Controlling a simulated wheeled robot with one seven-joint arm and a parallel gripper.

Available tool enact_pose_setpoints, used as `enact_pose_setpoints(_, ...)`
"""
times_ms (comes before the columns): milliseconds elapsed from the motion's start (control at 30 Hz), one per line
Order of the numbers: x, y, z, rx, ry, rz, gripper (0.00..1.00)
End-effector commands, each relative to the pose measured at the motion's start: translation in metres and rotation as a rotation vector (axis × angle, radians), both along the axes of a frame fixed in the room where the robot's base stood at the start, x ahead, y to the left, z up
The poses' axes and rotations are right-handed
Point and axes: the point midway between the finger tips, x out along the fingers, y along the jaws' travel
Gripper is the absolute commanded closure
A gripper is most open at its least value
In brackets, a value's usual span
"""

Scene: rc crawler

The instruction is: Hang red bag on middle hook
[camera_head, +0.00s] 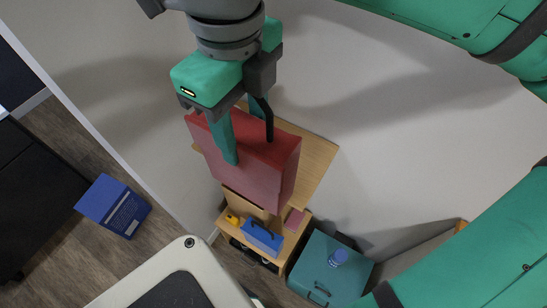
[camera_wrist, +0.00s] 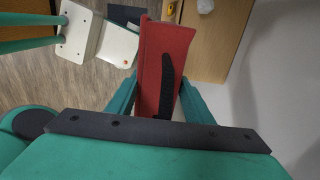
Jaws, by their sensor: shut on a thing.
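The red bag (camera_head: 245,175) is a boxy red block with a dark handle strap on its top. My gripper (camera_head: 249,140) is above it, its fingers down on either side of the bag's top and shut on it. In the wrist view my gripper (camera_wrist: 160,100) has the red bag (camera_wrist: 150,45) between its two green fingers, with the black strap along the bag's top. The bag appears held up in front of a wooden panel (camera_head: 316,158). No hook can be made out in either view, so the middle hook is not visible.
Below the bag, a wooden shelf unit (camera_head: 284,245) bears a blue case (camera_head: 262,237), a small yellow thing (camera_head: 232,218) and a small red block (camera_head: 294,218). A teal case (camera_head: 318,274) with a bottle (camera_head: 338,258) stands beside it. A blue box (camera_head: 116,208) lies at left.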

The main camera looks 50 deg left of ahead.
Motion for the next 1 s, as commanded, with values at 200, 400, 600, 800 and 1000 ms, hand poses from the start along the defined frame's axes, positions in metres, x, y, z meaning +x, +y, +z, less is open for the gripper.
enact_pose_setpoints(200,0.019,0.013,-0.011,0.001,0.003,0.000,0.99)
enact_pose_setpoints(400,0.055,0.036,-0.030,0.000,0.004,-0.001,0.99)
enact_pose_setpoints(600,0.085,0.057,-0.056,0.000,0.004,0.004,0.99)
enact_pose_setpoints(800,0.103,0.069,-0.082,-0.001,0.002,0.006,0.99)
enact_pose_setpoints(1000,0.110,0.074,-0.092,0.001,0.001,0.006,0.99)
